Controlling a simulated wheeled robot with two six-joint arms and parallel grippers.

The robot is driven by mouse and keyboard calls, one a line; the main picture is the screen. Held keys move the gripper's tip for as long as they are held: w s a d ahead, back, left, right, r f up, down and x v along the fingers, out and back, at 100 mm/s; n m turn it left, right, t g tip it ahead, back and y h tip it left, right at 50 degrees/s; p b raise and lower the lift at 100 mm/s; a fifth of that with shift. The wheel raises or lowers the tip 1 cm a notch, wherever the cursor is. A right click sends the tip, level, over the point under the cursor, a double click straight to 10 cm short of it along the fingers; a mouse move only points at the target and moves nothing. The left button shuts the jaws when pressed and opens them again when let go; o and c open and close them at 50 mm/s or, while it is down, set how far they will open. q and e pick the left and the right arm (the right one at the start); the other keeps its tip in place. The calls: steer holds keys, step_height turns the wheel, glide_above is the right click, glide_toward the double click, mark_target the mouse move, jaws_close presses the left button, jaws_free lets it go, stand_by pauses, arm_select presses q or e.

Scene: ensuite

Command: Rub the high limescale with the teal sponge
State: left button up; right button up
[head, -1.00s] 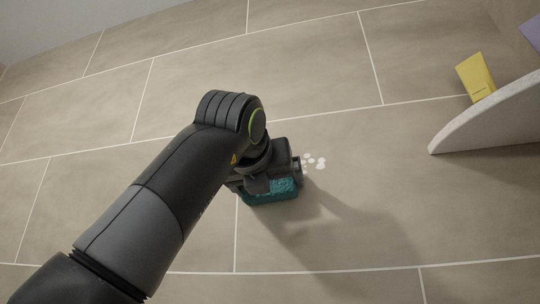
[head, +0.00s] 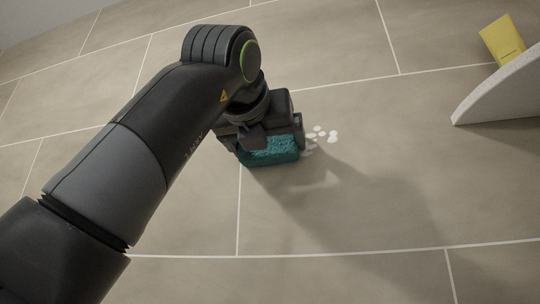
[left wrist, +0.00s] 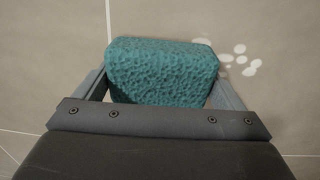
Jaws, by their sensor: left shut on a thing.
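The teal sponge (head: 270,151) is held between the fingers of my left gripper (head: 268,140), close to the tiled wall. In the left wrist view the sponge (left wrist: 162,72) sits between both fingers of the left gripper (left wrist: 160,90). The limescale (head: 322,134) is a cluster of white spots on the wall just right of the sponge. It also shows in the left wrist view (left wrist: 240,58), at the sponge's upper right. Some of it may be hidden behind the sponge. I cannot tell whether the sponge touches the wall. My right gripper is not in view.
A pale stone shelf (head: 505,90) juts out at the right, with a yellow packet (head: 502,40) on it. The beige tiled wall (head: 340,220) below and around the spots is clear. The arm's shadow falls to the lower right.

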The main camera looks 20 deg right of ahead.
arm_select(q)
steer(key=shift+s+d+r+m, duration=0.1)
steer(key=shift+s+d+m, duration=0.25)
steer(key=shift+s, duration=0.2)
steer(key=shift+a, duration=0.3)
steer(key=b+v, duration=0.3)
steer(key=v, duration=0.3)
steer(key=shift+a, duration=0.5)
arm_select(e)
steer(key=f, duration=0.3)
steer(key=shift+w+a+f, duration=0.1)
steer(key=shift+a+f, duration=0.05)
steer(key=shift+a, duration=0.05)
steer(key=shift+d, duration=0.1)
